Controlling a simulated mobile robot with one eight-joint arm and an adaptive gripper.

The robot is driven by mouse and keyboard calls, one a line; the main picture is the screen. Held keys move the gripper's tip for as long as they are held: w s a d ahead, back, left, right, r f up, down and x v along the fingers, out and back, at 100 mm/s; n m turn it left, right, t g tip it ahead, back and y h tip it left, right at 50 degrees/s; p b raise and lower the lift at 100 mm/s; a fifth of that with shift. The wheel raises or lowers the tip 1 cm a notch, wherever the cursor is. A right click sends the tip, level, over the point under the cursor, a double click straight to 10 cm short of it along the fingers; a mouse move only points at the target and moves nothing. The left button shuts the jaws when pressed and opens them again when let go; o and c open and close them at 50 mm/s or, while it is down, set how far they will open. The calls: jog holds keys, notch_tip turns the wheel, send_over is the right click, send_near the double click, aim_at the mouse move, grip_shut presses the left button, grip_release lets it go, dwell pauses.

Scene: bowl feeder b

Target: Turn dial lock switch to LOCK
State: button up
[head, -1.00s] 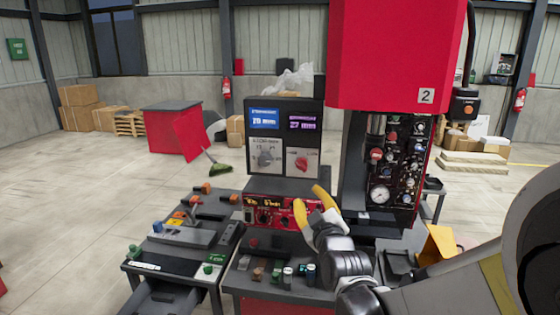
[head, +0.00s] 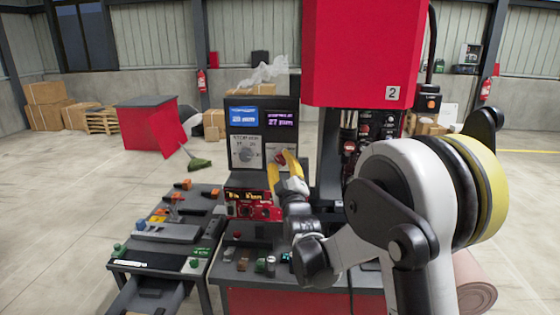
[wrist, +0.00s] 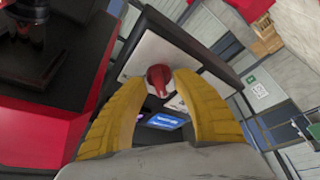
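A red dial knob (head: 279,156) sits on the right white plate of the black panel, partly behind my fingers in the head view. A grey dial (head: 246,154) is on the left plate; its lettering is too small to read. My gripper (head: 279,163) has yellow fingers, spread apart in front of the red knob. In the wrist view, the red knob (wrist: 160,77) shows between and just beyond the fingertips of my gripper (wrist: 158,80). Whether a finger touches it cannot be told. The knob's pointer setting is not readable.
Above the dials are a blue display (head: 243,117) and a purple display (head: 281,119). A red control box (head: 250,205) is below. A large red housing (head: 350,50) stands close on the right. A side table (head: 150,258) with several small parts is at left.

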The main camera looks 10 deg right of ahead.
jog(key=shift+w+r, duration=0.1)
jog(key=shift+w, duration=0.2)
grip_shut()
